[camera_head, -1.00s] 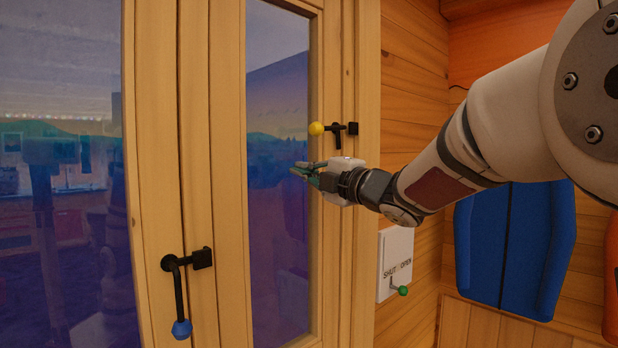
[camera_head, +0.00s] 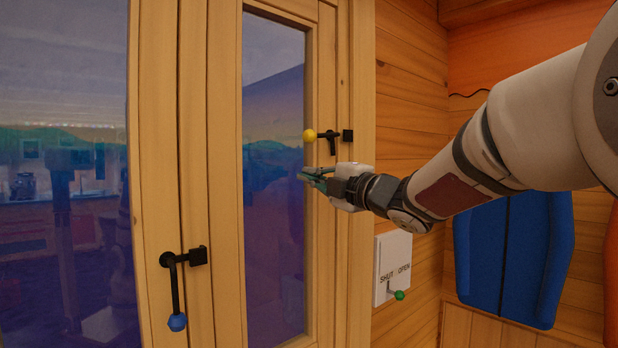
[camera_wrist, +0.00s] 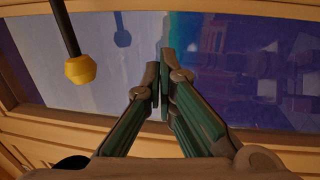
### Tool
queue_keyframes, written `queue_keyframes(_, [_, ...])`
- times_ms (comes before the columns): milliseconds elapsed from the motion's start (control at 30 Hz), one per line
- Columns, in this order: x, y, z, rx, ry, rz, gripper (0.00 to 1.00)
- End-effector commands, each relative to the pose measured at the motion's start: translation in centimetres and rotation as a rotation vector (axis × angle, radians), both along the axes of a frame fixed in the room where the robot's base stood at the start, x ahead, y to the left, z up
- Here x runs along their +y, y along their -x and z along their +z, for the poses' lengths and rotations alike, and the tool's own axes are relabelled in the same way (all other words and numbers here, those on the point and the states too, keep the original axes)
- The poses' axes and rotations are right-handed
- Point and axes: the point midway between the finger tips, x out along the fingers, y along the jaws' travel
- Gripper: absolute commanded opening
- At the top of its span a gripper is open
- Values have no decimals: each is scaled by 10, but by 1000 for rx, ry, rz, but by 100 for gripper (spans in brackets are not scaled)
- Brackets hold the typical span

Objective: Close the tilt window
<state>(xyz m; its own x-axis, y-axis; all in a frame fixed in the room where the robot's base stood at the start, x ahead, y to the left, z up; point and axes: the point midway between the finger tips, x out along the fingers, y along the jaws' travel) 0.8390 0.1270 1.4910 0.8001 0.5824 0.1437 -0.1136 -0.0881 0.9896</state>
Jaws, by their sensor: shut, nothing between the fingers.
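The window has a narrow glazed sash (camera_head: 273,190) in a wooden frame. A black handle with a yellow knob (camera_head: 309,136) sits at the sash's right side, its lever pointing left, roughly level. My gripper (camera_head: 303,175) is shut and empty just below the yellow knob, in front of the glass and apart from the knob. In the wrist view the closed fingertips (camera_wrist: 163,55) are over the pane, and the yellow knob (camera_wrist: 80,69) is to their left. Whether the sash is tilted cannot be told clearly.
Another black handle with a blue knob (camera_head: 177,322) hangs down at the left sash. A white plate marked SHUT and OPEN (camera_head: 393,262) with a green-knobbed lever (camera_head: 399,295) is on the wall below my arm. A blue padded item (camera_head: 515,250) hangs at right.

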Motion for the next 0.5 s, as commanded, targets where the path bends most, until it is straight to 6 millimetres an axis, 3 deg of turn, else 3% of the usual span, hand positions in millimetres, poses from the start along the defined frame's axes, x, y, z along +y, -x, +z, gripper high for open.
queue_keyframes(500, [-42,53,1,-4,-1,-5,0])
